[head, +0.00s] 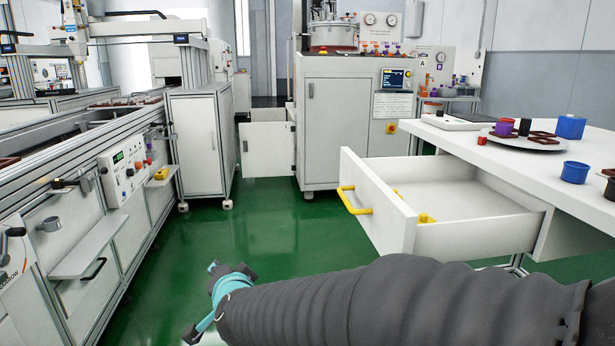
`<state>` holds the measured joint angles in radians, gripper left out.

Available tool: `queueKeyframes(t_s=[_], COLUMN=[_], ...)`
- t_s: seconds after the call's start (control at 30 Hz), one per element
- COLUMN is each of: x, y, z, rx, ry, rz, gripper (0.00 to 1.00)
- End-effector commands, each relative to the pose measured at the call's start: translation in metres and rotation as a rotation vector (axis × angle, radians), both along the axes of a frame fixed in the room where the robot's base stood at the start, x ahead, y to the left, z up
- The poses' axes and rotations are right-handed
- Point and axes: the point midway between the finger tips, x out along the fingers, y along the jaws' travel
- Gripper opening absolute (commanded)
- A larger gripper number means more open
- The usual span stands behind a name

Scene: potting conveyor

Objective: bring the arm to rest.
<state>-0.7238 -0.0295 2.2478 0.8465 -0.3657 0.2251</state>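My arm crosses the bottom of the head view from the right edge toward the middle left, in a dark grey ribbed sleeve.
The drawer juts from the white table (470,140), with a yellow handle (352,203) and small yellow things inside. Cups and a round plate (527,142) stand on the table. A conveyor (75,150) lines the left. A cabinet door (268,150) stands open. Green floor (265,215) is clear between.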

Motion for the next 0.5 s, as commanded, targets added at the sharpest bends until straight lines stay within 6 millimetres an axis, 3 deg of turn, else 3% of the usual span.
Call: queueKeyframes(t_s=[0.13,0.27,0.37,0.5], x=[-0.036,-0.072,-0.101,-0.144], y=[-0.011,-0.039,-0.075,-0.141], z=[-0.01,-0.02,-0.025,-0.026], rx=[-0.159,-0.315,-0.442,-0.622], ry=[0.092,0.175,0.246,0.359], rz=[0.214,0.374,0.473,0.561], gripper=[0.37,0.37,0.37,0.37])
